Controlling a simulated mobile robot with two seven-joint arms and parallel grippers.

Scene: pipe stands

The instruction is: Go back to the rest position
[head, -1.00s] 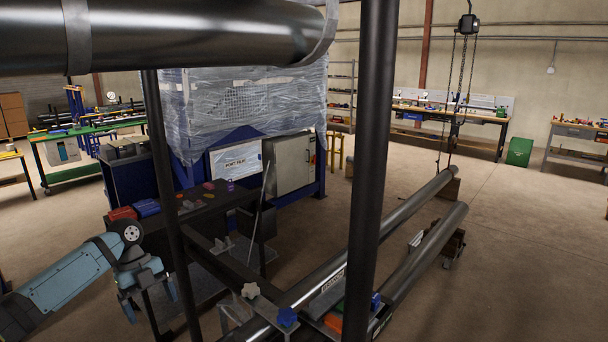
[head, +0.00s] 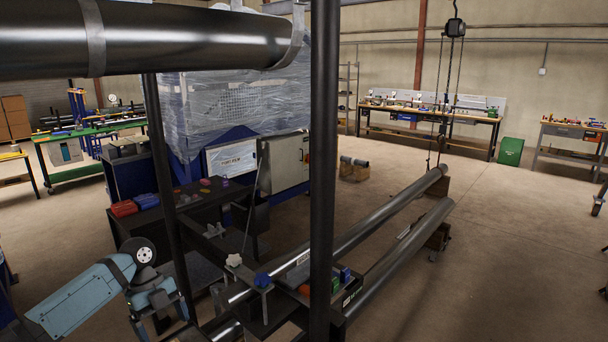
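My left arm comes in low at the left of the head view, and its blue gripper (head: 161,318) points down. Its fingers look spread with a gap between them and nothing in it. It is close to the thin dark post of the pipe stand, left of the clamped pipes. My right gripper is out of view.
A large dark pipe (head: 190,42) crosses overhead, close by. A thick black post (head: 322,180) stands right in front. Two long steel pipes (head: 385,216) lie on low stands. A dark bench (head: 165,208) stands behind my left gripper.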

